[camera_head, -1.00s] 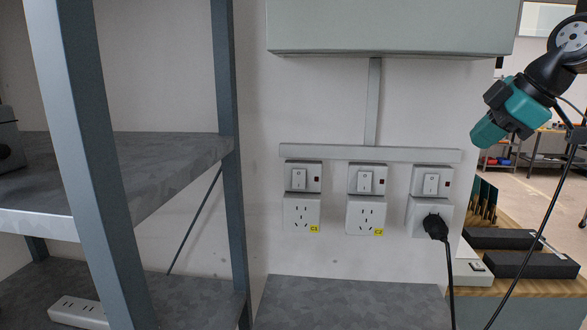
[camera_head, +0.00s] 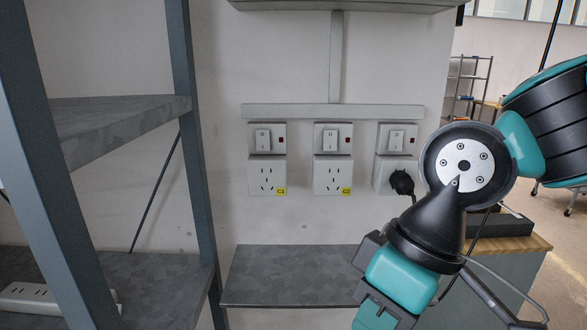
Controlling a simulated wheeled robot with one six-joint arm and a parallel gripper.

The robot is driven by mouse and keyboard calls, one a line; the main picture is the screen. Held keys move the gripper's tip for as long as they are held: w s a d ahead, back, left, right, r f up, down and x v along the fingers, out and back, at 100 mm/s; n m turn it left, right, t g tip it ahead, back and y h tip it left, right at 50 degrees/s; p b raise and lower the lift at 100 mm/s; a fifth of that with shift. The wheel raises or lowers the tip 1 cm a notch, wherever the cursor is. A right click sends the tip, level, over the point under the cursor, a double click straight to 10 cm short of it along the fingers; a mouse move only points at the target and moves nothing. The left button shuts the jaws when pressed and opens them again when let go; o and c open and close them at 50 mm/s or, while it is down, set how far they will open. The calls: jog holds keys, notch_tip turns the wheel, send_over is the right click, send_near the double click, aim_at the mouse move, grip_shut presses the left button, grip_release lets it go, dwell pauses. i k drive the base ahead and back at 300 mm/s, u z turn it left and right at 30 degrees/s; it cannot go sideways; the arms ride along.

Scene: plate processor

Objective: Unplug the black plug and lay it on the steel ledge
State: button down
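The black plug (camera_head: 402,182) sits in the right-hand wall socket (camera_head: 383,175), with its cord running down behind my arm. The steel ledge (camera_head: 290,275) is a grey mottled shelf on the wall below the sockets, and its visible part is bare. My arm reaches in from the right, and its wrist covers the right end of the ledge. My gripper end points down at the bottom edge of the picture, below and left of the plug and apart from it. Its fingers are not visible.
Two empty sockets, C1 (camera_head: 266,176) and C2 (camera_head: 332,176), are left of the plug, with switches above. A steel rack post (camera_head: 192,150) stands left of the ledge. A white power strip (camera_head: 40,298) lies on the rack's lower shelf. A wooden bench (camera_head: 535,243) is at right.

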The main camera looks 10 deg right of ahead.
aim_at(400, 181)
jog(key=z, duration=2.75)
jog(key=k, duration=1.1)
jog(key=u, duration=1.1)
jog(key=i, duration=0.5)
jog(key=u, duration=0.05)
